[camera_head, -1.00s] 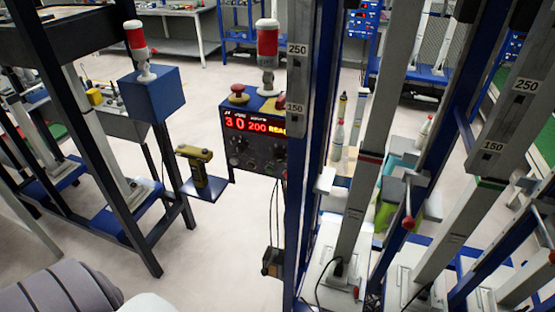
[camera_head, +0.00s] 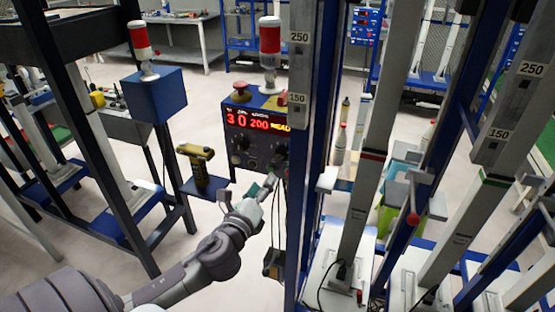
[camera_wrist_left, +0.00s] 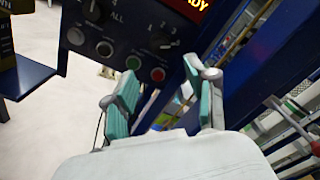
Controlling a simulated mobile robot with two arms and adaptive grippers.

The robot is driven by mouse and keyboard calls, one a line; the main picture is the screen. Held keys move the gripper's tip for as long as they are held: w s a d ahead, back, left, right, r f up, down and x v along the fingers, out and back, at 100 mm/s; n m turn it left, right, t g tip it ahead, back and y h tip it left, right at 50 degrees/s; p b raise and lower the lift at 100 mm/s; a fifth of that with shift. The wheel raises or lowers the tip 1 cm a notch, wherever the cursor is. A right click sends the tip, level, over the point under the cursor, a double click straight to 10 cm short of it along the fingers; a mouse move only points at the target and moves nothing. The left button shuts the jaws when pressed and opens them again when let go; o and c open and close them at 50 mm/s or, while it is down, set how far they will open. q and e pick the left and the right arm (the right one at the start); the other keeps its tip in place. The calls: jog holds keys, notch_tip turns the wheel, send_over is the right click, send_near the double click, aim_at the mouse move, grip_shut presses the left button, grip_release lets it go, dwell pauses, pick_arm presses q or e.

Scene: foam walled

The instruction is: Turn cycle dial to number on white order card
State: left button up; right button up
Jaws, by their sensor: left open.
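The control box (camera_head: 262,150) stands left of the blue post, its red display reading "3 0 200" and part of "READY". Two black dials show on its face; the right one (camera_head: 281,152) shows in the wrist view (camera_wrist_left: 163,40) with small numbers around it, labels too small to read surely. The left dial (camera_wrist_left: 94,10) has "ALL" beside it. I cannot tell which is the cycle dial. My left gripper (camera_head: 250,188) is open and empty, below and in front of the box's lower face. Its teal-padded fingers (camera_wrist_left: 162,72) point up toward the right dial, apart from it. I cannot make out a white order card.
Green and red buttons (camera_wrist_left: 145,72) sit below the right dial. The blue post (camera_head: 308,190) stands close on the right. A yellow-brown tool (camera_head: 198,168) stands on a small blue shelf to the left. A red mushroom button (camera_head: 240,91) tops the box.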

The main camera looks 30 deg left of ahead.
aim_at(279, 159)
pick_arm(q)
jog(key=p+x, duration=0.1)
jog(key=x, duration=0.9)
jog(key=shift+p, duration=0.3)
jog(key=shift+w+a, duration=0.2)
jog(key=shift+w, duration=0.4)
pick_arm(e)
jog(key=shift+s+d+r, duration=0.2)
jog(key=shift+d+r, duration=0.05)
jog(key=shift+r, duration=0.25)
jog(key=shift+s+d+r, duration=0.2)
jog(key=shift+d+r, duration=0.05)
jog(key=shift+r, duration=0.2)
pick_arm(q)
grip_shut()
pick_arm(e)
jog(key=shift+w+a, duration=0.1)
jog(key=shift+a, duration=0.15)
